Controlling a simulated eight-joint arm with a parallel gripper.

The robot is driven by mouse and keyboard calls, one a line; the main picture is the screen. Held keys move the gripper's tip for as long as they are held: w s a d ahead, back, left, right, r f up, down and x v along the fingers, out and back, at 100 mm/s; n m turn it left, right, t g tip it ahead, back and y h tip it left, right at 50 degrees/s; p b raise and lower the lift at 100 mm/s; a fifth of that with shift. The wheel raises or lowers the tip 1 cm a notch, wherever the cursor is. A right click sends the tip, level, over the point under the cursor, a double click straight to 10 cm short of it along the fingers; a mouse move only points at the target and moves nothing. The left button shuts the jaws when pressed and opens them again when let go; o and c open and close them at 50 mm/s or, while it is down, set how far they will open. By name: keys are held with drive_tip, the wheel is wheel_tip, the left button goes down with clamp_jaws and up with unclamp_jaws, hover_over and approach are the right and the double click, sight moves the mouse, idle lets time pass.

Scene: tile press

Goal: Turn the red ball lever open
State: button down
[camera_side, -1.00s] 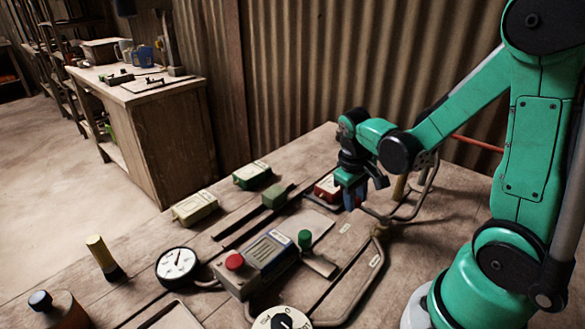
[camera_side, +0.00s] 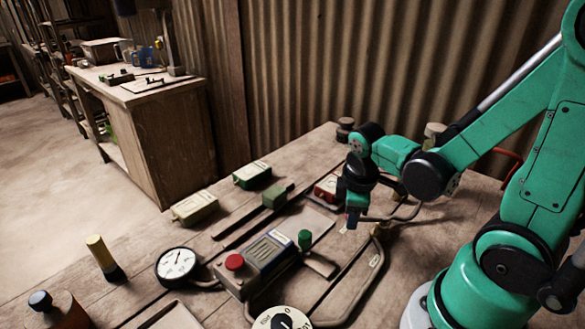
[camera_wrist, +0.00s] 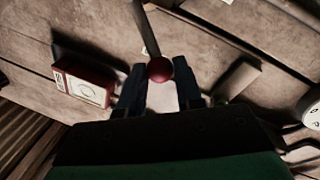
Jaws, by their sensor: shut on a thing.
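The red ball (camera_wrist: 160,69) sits at the end of a thin dark rod (camera_wrist: 146,30) in the wrist view. My gripper (camera_wrist: 159,84) has one dark finger on each side of the ball and is shut on it. In the side view my gripper (camera_side: 352,217) is low over the table's far right part, in front of a red box. The ball is mostly hidden there by the fingers. A thin rod (camera_side: 382,218) runs right from the fingertips.
The red box (camera_side: 327,187) is close behind my gripper. A press unit with a red button (camera_side: 234,261) and a green knob (camera_side: 305,238) stands nearer the camera. A bent pipe (camera_side: 372,268) runs to its right. Blocks and a gauge (camera_side: 176,264) lie left.

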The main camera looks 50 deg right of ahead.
sight(358, 251)
drive_tip(key=n, duration=0.1)
drive_tip(key=s+a+n, duration=0.1)
drive_tip(key=n, duration=0.1)
drive_tip(key=shift+s+a+t, duration=0.15)
drive_tip(key=shift+s+t, duration=0.15)
drive_tip(key=shift+s+a+n+y, duration=0.15)
drive_tip(key=shift+s+n+y, duration=0.15)
drive_tip(key=shift+n, duration=0.55)
drive_tip(key=shift+s+a+n+y, duration=0.15)
drive_tip(key=shift+s+n, duration=0.25)
drive_tip(key=shift+n, duration=0.45)
drive_tip(key=c, duration=0.6)
unclamp_jaws()
drive_tip(key=shift+d, duration=0.1)
drive_tip(key=shift+s+r, duration=0.1)
drive_tip(key=shift+s+a+r, duration=0.1)
drive_tip(key=shift+s+r, duration=0.05)
drive_tip(key=shift+r, duration=0.75)
drive_tip(key=shift+s+a+r, duration=0.1)
drive_tip(key=shift+s+r, duration=0.05)
drive_tip(key=shift+r, duration=0.7)
drive_tip(key=shift+s+a+r, duration=0.1)
drive_tip(key=shift+s+r, duration=0.05)
drive_tip(key=shift+r, duration=0.75)
